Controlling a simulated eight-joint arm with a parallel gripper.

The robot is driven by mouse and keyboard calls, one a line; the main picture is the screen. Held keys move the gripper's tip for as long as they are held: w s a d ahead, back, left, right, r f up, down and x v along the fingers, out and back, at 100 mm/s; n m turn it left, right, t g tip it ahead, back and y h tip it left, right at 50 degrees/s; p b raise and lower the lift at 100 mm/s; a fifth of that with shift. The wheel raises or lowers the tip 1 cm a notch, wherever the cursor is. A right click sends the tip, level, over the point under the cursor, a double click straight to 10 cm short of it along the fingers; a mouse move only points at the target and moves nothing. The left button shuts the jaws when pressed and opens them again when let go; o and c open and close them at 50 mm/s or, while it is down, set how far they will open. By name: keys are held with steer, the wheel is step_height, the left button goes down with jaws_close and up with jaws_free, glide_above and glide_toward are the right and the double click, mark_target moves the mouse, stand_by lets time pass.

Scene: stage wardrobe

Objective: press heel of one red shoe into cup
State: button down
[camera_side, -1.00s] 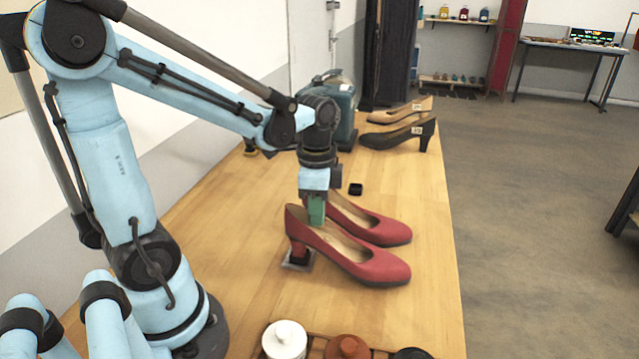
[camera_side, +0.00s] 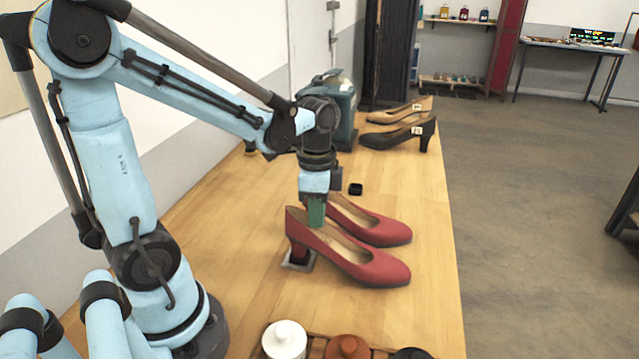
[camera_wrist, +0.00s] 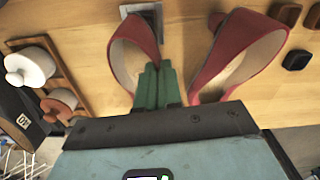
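The near red shoe (camera_side: 365,265) stands on the wooden table, toe to the right. Its heel (camera_side: 297,247) stands in a small dark cup on a grey square plate (camera_side: 287,264); the heel hides most of the cup. The plate's edge shows in the wrist view (camera_wrist: 141,8). My gripper (camera_side: 316,218) points down inside the back of this shoe, and its tips are hidden in the side view. In the wrist view its green fingers (camera_wrist: 155,85) are together with nothing seen between them, inside the shoe opening. The second red shoe (camera_side: 378,230) stands just behind.
A small black block (camera_side: 355,189) lies behind the shoes. A tan shoe (camera_side: 415,108) and a black shoe (camera_side: 395,138) stand at the far end, near a teal canister (camera_side: 343,105). A rack with a white-lidded jar (camera_side: 284,338) and others is in front. The table right of centre front is clear.

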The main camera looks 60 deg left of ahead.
steer(key=shift+r, duration=0.1)
steer(key=shift+r, duration=1.65)
steer(key=s+d, duration=0.7)
steer(key=shift+s+d, duration=0.35)
steer(key=shift+d, duration=0.05)
stand_by(0.6)
steer(key=shift+f, duration=1.75)
stand_by(0.6)
steer(key=c, duration=1.2)
jaws_free()
